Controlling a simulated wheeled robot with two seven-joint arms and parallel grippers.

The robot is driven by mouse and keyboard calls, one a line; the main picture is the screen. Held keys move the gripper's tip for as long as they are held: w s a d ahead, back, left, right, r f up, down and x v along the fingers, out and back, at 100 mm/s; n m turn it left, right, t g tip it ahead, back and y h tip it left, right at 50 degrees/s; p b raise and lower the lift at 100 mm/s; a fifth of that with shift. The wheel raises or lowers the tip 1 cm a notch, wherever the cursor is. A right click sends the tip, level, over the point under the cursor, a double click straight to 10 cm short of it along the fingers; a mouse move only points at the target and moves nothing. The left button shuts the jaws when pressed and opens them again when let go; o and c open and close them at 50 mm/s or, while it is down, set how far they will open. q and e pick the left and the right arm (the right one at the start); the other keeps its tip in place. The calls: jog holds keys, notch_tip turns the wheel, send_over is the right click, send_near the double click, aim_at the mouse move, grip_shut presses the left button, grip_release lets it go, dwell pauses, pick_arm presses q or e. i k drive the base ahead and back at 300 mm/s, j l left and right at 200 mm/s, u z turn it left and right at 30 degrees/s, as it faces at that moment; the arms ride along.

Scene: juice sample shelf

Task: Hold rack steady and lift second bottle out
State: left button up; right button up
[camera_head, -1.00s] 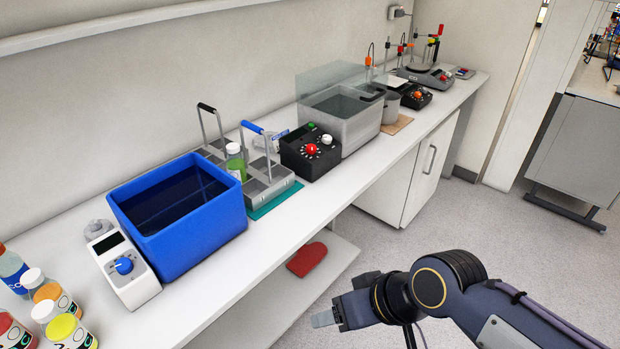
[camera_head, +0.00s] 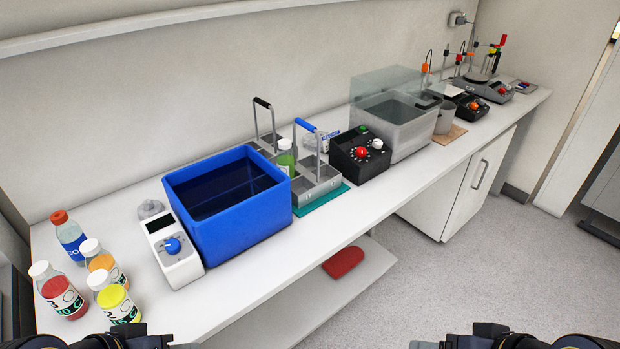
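A grey metal rack with a blue handle (camera_head: 316,188) stands on a teal mat (camera_head: 322,198) beside the blue tub. A second grey rack with a black handle (camera_head: 256,118) stands behind it, partly hidden by the tub. A green bottle with a white cap (camera_head: 286,160) stands upright at the racks; which rack holds it is unclear. No other bottle shows in the racks. My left gripper (camera_head: 180,346) and my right gripper (camera_head: 424,345) are at the bottom edge, mostly cut off, far from the racks. Their finger opening cannot be seen.
The blue tub (camera_head: 245,222) and a white device with a blue knob (camera_head: 173,247) stand left of the racks. Several loose bottles (camera_head: 72,237) stand at the left end. A black control box (camera_head: 360,157) and clear-walled bath (camera_head: 400,130) stand right. The front counter strip is clear.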

aim_at(285, 160)
jog(key=u, duration=0.25)
jog(key=i+l+u, duration=0.15)
jog(key=u, duration=0.15)
jog(key=i+l+u, duration=0.15)
jog(key=l+u, duration=0.15)
jog(key=l, duration=0.15)
jog(key=i+l+u, duration=0.1)
jog(key=l+u, duration=0.2)
